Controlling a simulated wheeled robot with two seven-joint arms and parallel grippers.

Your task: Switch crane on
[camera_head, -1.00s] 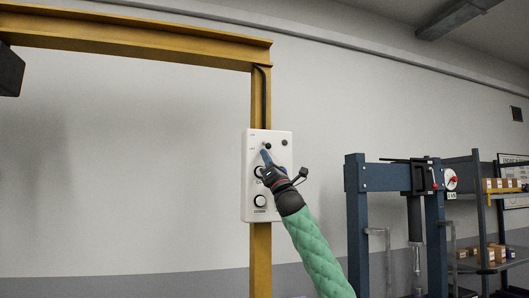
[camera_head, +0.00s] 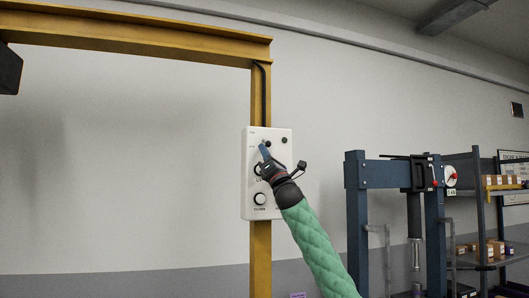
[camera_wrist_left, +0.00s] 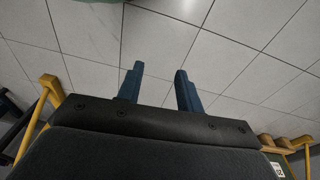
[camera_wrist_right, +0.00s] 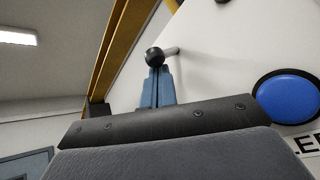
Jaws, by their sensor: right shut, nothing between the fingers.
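The crane's white control box (camera_head: 280,205) is fixed to the yellow post, with knobs, dark round parts and small labels on its face. My right gripper (camera_head: 263,147) is at the upper left of the box. In the right wrist view my right gripper (camera_wrist_right: 157,88) is shut, its blue fingers together, with nothing held. Its tips are at a black ball-ended lever (camera_wrist_right: 155,57) that sticks out from the panel; I cannot tell if they touch. A blue round button (camera_wrist_right: 288,97) shows at the right there. My left gripper (camera_wrist_left: 160,85) is open and empty in the left wrist view.
The yellow crane beam (camera_head: 130,42) runs overhead and joins the yellow post (camera_head: 260,260). A blue press frame (camera_head: 357,225) and a shelf (camera_head: 485,262) with small boxes stand at the right. The wall area left of the post is clear.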

